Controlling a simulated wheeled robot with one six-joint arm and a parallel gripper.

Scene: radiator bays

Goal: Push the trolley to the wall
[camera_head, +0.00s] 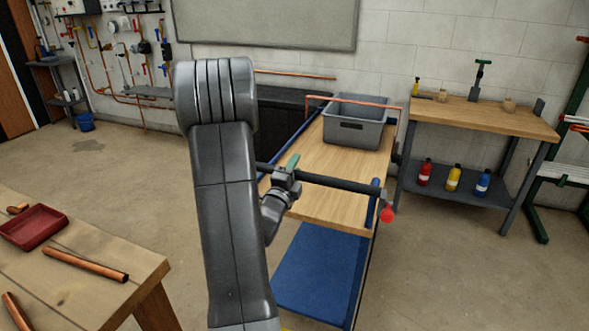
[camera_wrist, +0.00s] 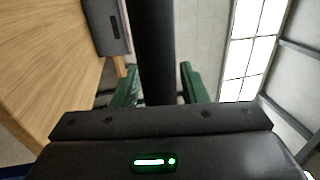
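The trolley (camera_head: 318,200) stands ahead of me, with a wooden top, blue frame and blue lower shelf. A dark push bar (camera_head: 340,183) crosses its near end, with a red knob at the right tip. My gripper (camera_head: 287,168) is at the left part of this bar. In the wrist view, the bar (camera_wrist: 155,50) runs between my two green fingers (camera_wrist: 160,86). A narrow gap shows on the right side; the left finger lies close against the bar, and contact there is unclear. The wall (camera_head: 440,62) is behind the trolley.
A grey bin (camera_head: 354,133) sits on the trolley's far end. A dark low unit (camera_head: 278,118) stands against the wall behind. A workbench (camera_head: 480,118) with bottles is close on the right. A wooden table (camera_head: 90,290) is at the near left. Floor to the left is open.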

